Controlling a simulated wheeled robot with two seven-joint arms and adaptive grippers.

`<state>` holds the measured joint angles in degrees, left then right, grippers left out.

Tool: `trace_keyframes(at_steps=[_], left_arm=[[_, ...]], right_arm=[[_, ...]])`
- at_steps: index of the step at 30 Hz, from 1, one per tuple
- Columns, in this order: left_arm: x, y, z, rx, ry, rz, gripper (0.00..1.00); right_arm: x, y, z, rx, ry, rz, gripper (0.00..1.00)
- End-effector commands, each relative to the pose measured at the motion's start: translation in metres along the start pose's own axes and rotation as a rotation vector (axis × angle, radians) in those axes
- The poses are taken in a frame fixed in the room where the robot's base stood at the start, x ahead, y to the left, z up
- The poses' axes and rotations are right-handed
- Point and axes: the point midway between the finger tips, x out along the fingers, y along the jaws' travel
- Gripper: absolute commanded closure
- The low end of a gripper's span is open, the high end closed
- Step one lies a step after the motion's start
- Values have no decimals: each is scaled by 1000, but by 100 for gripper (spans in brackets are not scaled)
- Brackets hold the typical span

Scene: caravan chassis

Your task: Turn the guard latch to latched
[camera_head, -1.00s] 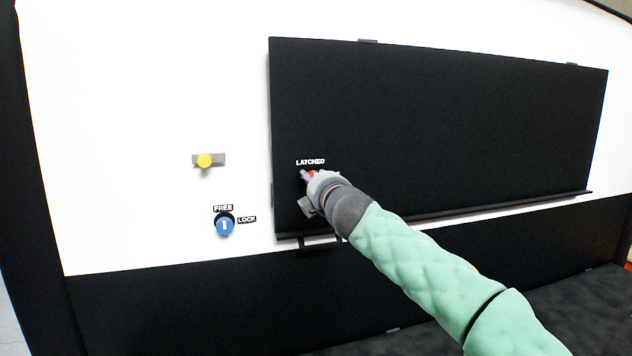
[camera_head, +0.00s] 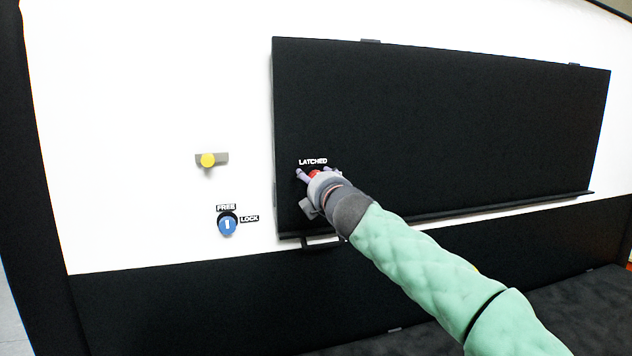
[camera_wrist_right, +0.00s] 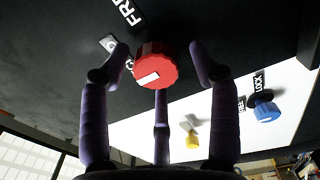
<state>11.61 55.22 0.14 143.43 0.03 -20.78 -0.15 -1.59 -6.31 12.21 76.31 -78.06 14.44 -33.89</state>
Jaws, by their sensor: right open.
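The guard latch is a red round knob (camera_wrist_right: 156,62) with a white mark on its face, on the black panel. In the head view the red knob (camera_head: 314,174) shows just under the "LATCHED" label (camera_head: 313,161), mostly covered by my right gripper (camera_head: 318,172). In the wrist view my right gripper (camera_wrist_right: 159,54) is open, its purple fingers spread on both sides of the knob, with a gap to each side. A third finger lies below it. A "FREE" label (camera_wrist_right: 128,11) sits above the knob. Another label to the left is partly hidden by a finger. My left gripper is out of view.
On the white wall to the left are a yellow knob (camera_head: 207,160) on a grey plate and a blue knob (camera_head: 227,225) with "FREE" and "LOCK" labels. A dark handle (camera_head: 320,243) sits at the panel's lower edge. The wall between them is clear.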

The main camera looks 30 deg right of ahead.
Motion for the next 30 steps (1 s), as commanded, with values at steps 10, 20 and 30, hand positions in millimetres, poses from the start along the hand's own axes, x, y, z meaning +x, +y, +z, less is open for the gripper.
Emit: trace_keyframes(at_steps=[10,20,30], left_arm=[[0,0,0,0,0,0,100],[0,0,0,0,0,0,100],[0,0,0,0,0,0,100]], right_arm=[[-15,1,1,-1,-2,1,38],[-63,1,0,1,0,2,38],[-109,0,-2,0,1,0,38]])
